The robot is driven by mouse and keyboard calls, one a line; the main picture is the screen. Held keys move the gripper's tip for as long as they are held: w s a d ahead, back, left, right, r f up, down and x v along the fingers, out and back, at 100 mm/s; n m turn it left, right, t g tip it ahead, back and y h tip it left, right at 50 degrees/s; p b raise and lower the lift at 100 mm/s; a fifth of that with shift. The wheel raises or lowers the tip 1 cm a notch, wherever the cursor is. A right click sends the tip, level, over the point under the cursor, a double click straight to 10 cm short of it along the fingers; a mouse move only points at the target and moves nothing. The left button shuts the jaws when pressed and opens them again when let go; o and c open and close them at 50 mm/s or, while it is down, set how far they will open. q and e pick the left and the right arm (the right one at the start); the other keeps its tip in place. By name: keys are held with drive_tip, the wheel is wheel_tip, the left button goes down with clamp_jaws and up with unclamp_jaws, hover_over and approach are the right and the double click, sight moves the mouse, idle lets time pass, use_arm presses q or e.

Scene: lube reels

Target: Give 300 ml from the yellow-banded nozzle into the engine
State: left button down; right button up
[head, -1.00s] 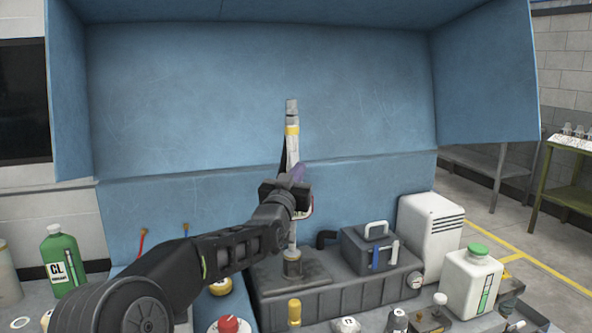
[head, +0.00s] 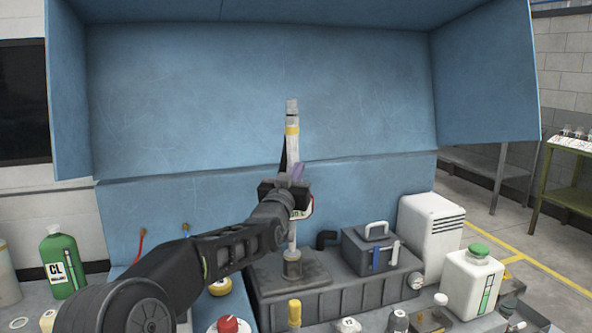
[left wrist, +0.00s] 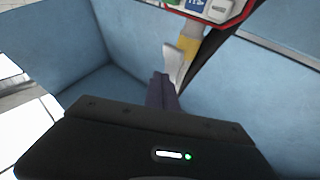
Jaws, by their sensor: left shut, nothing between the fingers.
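The yellow-banded nozzle (head: 292,130) stands upright as a slim pale piece with a grey end on top. A pale shaft (head: 292,238) below it reaches a round grey fitting (head: 292,268) on the dark engine block (head: 330,297). A red-edged panel (head: 304,210) sits beside the shaft and also shows in the left wrist view (left wrist: 215,8). My left gripper (head: 298,172) is shut and empty at mid-height, in front of the shaft. In the left wrist view its purple fingers (left wrist: 162,90) overlap the nozzle's pale end; contact is unclear. My right gripper is not in view.
A grey box with a handle (head: 372,248) and a white canister (head: 431,235) stand at the right. A green-capped jug (head: 473,281) is farther right. A green bottle (head: 62,262) stands at the left. Several small caps and bottles crowd the front. Blue panels enclose the back.

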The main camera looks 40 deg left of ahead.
use_arm(q)
drive_tip(key=shift+w+a+f, duration=0.2)
drive_tip(key=shift+w+a, duration=0.15)
drive_tip(key=shift+a, duration=0.1)
idle(0.6)
drive_tip(key=shift+s+d, duration=0.1)
drive_tip(key=shift+d, duration=0.05)
drive_tip(key=shift+s+d+r+b, duration=0.35)
drive_tip(key=shift+s+d+b, duration=0.15)
drive_tip(key=shift+d+b, duration=0.2)
drive_tip(key=s+d, duration=0.1)
drive_tip(key=s+d+r+b, duration=0.1)
drive_tip(key=d, duration=0.1)
drive_tip(key=shift+s+d+r+b, duration=0.3)
drive_tip(key=shift+s+d+b, duration=0.05)
drive_tip(key=shift+s, duration=0.05)
idle(0.7)
